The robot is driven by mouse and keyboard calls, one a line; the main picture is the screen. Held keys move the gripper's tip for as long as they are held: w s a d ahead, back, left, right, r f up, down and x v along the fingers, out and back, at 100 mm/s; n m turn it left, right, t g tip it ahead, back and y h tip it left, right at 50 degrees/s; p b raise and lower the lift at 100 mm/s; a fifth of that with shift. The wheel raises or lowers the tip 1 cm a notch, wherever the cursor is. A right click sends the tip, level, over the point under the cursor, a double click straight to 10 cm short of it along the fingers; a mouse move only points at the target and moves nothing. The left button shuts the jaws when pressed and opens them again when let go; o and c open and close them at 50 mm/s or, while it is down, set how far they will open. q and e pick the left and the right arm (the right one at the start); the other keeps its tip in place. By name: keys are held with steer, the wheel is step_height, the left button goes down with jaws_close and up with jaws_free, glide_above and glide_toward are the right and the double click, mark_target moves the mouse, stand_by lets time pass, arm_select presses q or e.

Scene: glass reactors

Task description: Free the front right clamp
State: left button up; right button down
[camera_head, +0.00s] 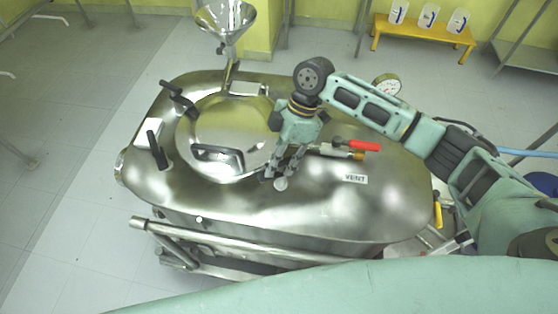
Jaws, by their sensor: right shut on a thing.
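A polished steel vessel (330,210) fills the middle of the view, with a round domed lid (225,125) on its top left. My right gripper (280,175) points down at the lid's front right edge. It is shut on the front right clamp, which is mostly hidden by the fingers; a small pale round end (281,184) shows just below them. Two other clamps with black handles stick up at the lid's left side, one at the back (172,90) and one at the front (156,150). My left gripper is not in view.
A black lid handle (218,155) lies left of my gripper. A red-handled valve (362,145) and a vent pipe are close on its right. A steel funnel (225,18) stands behind the lid, and a gauge (386,86) at the back right. A rail (240,242) runs along the front.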

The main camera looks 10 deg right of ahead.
steer(key=shift+n+g+h+b, duration=0.5)
steer(key=shift+n+g+h, duration=0.1)
steer(key=shift+n, duration=1.4)
steer(key=shift+d, duration=0.1)
steer(key=shift+r, duration=0.1)
steer(key=c, duration=1.7)
jaws_free()
steer(key=shift+s, duration=0.1)
steer(key=shift+o, duration=0.2)
steer(key=v, duration=1.2)
